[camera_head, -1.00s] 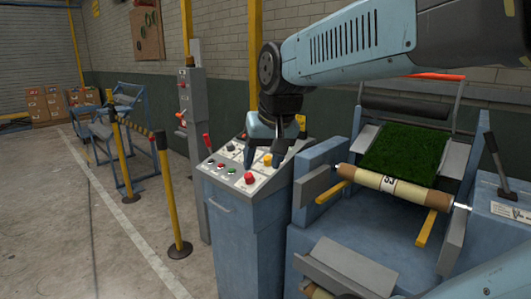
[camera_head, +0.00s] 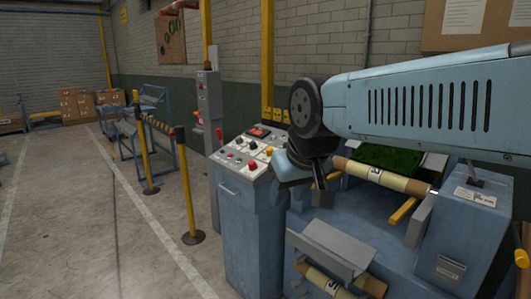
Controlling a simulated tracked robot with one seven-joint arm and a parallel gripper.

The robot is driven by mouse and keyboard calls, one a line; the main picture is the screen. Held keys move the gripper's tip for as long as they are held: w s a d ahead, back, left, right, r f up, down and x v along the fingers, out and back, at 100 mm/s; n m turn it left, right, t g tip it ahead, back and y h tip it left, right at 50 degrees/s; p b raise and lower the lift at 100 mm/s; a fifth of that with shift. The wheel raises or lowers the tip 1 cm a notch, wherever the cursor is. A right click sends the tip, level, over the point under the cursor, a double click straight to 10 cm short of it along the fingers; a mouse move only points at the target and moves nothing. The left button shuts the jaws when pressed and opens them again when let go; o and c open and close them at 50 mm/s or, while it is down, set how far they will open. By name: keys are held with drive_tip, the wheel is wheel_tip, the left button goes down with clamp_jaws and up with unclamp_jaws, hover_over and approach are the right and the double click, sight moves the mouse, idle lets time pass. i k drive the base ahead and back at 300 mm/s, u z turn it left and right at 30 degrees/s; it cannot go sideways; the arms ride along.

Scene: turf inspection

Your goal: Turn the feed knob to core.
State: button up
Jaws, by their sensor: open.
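The control console (camera_head: 240,215) is a blue cabinet with a sloped light panel (camera_head: 262,161) on top. The panel carries several small dark knobs, a red mushroom button (camera_head: 252,165), a yellow button (camera_head: 269,151) and small red and green buttons. Which knob is the feed knob, and where it points, is too small to tell. My gripper (camera_head: 318,192) is just right of the console, above the blue roll machine, pointing down. It is open, seen partly edge-on, and I see nothing in it. My wrist hides the panel's right edge.
The blue machine (camera_head: 470,225) carries a beige roll (camera_head: 385,175) and green turf (camera_head: 385,157) at right. A grey sloped plate (camera_head: 328,248) sits low in front. Yellow posts (camera_head: 187,190) stand left of the console. Open floor lies at far left.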

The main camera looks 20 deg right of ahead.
sight(270, 150)
drive_tip(key=z, duration=0.3)
drive_tip(key=i, duration=1.3)
drive_tip(key=u, duration=0.35)
